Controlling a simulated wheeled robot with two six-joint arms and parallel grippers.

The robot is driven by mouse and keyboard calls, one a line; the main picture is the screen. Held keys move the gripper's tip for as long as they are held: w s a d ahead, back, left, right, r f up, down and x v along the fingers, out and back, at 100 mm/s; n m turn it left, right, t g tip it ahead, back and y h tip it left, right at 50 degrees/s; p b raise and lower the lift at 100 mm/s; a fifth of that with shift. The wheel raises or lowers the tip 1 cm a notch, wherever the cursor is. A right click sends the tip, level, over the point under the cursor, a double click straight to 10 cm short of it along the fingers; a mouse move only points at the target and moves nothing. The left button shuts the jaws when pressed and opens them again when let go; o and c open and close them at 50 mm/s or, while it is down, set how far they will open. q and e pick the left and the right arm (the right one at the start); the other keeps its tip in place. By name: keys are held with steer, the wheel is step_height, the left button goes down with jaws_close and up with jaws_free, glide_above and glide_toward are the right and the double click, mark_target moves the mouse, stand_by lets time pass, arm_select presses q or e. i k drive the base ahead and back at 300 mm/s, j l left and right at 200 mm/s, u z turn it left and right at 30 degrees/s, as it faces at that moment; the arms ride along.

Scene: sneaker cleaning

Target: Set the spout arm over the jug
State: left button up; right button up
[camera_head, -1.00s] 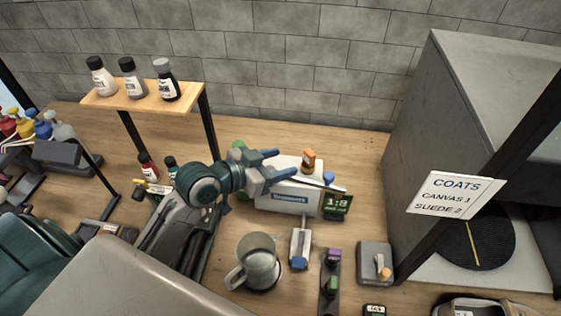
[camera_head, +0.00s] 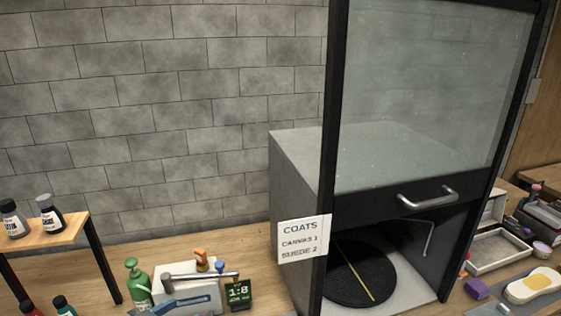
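The dispenser is a white box (camera_head: 188,290) at the bottom left, with an orange cap and a blue knob on top. A grey metal bar that looks like the spout arm (camera_head: 200,276) lies across its top, its free end pointing right. The jug is out of view below the picture. A blue-grey finger of my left gripper (camera_head: 180,304) shows at the bottom edge, in front of the white box. The rest of that gripper is cut off, so its opening and any contact with the spout arm cannot be told. My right gripper is not clearly in view.
A small display (camera_head: 239,294) reading 1:8 stands right of the box, and a green bottle (camera_head: 137,282) stands left of it. A shelf (camera_head: 45,236) with bottles is at far left. A large cabinet with a glass front (camera_head: 430,90) and a black turntable (camera_head: 362,272) fills the right.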

mark_target(167, 278)
steer(key=k+l, duration=0.3)
steer(key=k, duration=0.15)
steer(key=k+l, duration=0.3)
steer(key=k, duration=0.2)
